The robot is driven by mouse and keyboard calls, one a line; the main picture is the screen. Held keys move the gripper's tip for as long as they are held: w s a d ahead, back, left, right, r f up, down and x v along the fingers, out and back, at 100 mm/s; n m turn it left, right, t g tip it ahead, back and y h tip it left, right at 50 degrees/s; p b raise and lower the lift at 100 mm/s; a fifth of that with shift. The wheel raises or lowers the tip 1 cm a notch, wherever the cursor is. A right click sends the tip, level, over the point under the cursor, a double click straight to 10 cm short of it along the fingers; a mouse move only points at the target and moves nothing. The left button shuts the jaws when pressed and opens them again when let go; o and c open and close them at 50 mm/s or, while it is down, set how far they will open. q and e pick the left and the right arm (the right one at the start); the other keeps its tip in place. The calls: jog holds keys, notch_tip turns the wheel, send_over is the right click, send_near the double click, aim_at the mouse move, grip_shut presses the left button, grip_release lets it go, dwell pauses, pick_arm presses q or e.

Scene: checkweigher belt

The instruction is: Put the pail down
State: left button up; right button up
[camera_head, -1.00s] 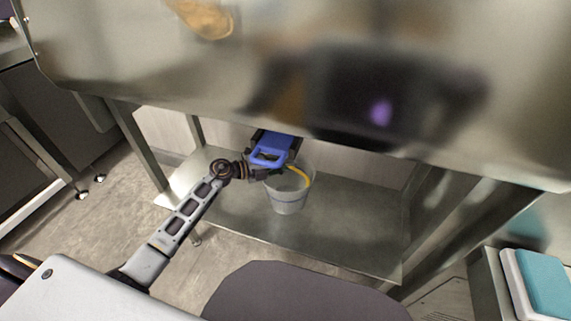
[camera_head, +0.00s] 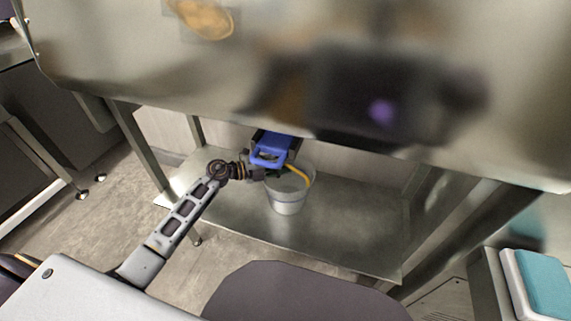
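A translucent grey-white pail (camera_head: 287,200) with a yellow handle (camera_head: 301,176) is under the steel table, at the lower metal shelf (camera_head: 345,222). It looks upright. I cannot tell whether its base touches the shelf or hangs just above it. My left gripper (camera_head: 277,173) is at the pail's rim, beside the left end of the handle. Its fingers are small and dark, and I cannot tell whether they are closed on the handle. My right gripper is not in view.
A blue-handled dark object (camera_head: 270,153) is right behind my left gripper. The steel table (camera_head: 270,60) overhangs the shelf, with table legs (camera_head: 137,145) at the sides. The shelf right of the pail is bare. A teal-topped box (camera_head: 543,284) is at lower right.

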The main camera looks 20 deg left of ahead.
pick_arm(q)
jog(key=p+v, duration=0.1)
jog(key=v, duration=1)
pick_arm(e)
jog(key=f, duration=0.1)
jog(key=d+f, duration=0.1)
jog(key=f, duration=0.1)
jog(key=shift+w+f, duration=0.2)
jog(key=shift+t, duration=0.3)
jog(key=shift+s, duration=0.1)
